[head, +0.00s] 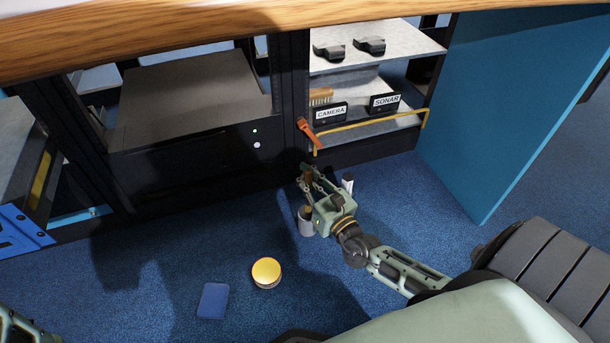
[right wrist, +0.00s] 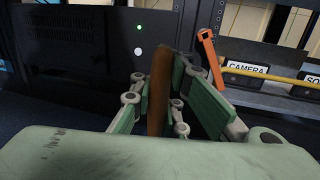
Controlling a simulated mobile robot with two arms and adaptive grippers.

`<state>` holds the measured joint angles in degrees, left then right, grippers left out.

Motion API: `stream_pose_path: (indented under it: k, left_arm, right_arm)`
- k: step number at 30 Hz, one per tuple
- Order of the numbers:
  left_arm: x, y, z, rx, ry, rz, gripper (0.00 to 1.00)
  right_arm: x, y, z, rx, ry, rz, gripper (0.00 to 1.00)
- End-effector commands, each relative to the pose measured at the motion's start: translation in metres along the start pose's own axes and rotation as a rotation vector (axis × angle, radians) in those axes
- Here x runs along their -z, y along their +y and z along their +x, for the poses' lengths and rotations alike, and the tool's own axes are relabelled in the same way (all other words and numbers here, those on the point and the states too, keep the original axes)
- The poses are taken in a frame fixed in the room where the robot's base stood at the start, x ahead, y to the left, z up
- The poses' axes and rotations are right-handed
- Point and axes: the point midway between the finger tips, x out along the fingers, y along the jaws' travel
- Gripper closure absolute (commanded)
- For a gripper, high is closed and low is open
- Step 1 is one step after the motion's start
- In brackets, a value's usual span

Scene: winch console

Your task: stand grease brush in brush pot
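My right gripper (head: 309,176) is low over the blue floor in front of the console. Its fingers are closed on both sides of a brown, upright handle, which I take as the grease brush (right wrist: 160,88); its lower end is hidden. A small grey pot (head: 306,226), which I take as the brush pot, stands on the floor just below and left of the gripper's palm. Something tan shows at the pot's mouth; I cannot tell what it is. Only a green piece of my left arm shows at the lower left corner; its gripper is out of view.
A white cylinder (head: 347,184) stands just right of the gripper. A yellow round tin (head: 266,272) and a blue box (head: 213,300) are on the floor nearby. An orange lever (head: 308,132) and yellow rail (head: 370,127) front the shelf. A blue panel (head: 525,105) closes the right.

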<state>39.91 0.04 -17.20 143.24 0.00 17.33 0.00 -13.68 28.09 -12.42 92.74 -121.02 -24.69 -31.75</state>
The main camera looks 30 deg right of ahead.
Motion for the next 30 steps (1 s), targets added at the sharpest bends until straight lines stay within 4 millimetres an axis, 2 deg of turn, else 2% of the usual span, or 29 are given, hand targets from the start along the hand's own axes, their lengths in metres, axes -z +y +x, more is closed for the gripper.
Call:
stream_pose_path:
  k: [1,18,30]
  left_arm:
    - [0.005,0.002,-0.006,-0.002,0.007,0.001,0.08]
    - [0.020,0.012,-0.054,-0.001,0.004,0.000,0.08]
    - [0.026,0.015,-0.072,-0.001,0.003,0.000,0.08]
  right_arm:
    - [0.009,0.000,-0.001,0.001,0.000,0.000,1.00]
    - [0.060,-0.001,-0.004,0.000,0.000,-0.001,1.00]
    - [0.079,-0.002,-0.005,0.000,-0.001,0.000,1.00]
